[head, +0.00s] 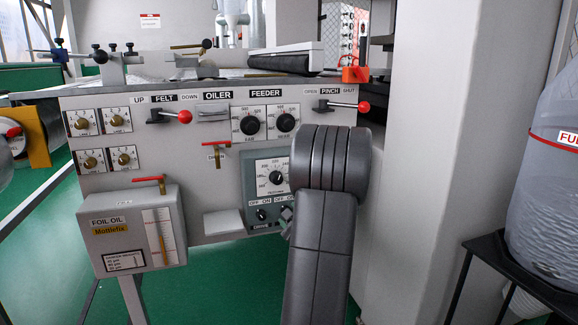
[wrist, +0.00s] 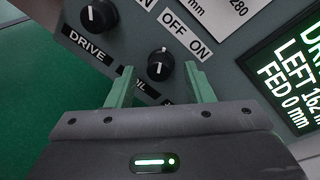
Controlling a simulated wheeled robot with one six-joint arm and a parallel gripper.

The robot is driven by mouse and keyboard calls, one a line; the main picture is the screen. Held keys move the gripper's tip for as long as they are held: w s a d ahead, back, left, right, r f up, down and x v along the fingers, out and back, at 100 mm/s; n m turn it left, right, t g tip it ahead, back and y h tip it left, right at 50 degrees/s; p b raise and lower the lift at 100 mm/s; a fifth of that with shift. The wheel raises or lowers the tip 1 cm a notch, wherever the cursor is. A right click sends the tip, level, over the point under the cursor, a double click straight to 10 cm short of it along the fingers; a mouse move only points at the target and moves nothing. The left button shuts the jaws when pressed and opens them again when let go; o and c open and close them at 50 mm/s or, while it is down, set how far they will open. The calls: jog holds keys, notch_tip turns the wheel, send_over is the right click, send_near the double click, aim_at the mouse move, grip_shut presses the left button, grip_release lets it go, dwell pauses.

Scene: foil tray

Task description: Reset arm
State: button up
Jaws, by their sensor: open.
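My gripper (wrist: 158,72) is open in the wrist view, its two green fingers apart. A black knob (wrist: 160,65) on the control panel shows between and just beyond the fingertips; I cannot tell if they touch it. The label under this knob is partly hidden and reads something like "OIL". A second black knob (wrist: 98,16), labelled DRIVE, is at the upper left. In the head view my grey arm (head: 322,200) reaches to the lower control panel (head: 252,166) and hides much of its right side and most of the gripper.
A foil oil box (head: 130,230) juts out lower left. A wide pale column (head: 430,150) and a wrapped drum (head: 548,170) on a black stand are right. A lit display (wrist: 295,70) is near the gripper.

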jog(key=p+v, duration=0.3)
jog(key=v, duration=1.1)
jog(key=b+x, duration=0.2)
jog(key=x, duration=1.2)
jog(key=s+d+m+y+p, duration=0.1)
jog(key=s+m+p, duration=0.4)
jog(key=m+p, duration=0.6)
jog(key=d+p, duration=0.1)
jog(key=p, duration=0.4)
jog(key=shift+s+d+f+t+y+p, duration=0.25)
jog(key=shift+d+t+y+p, duration=0.05)
jog(key=shift+d+t, duration=0.1)
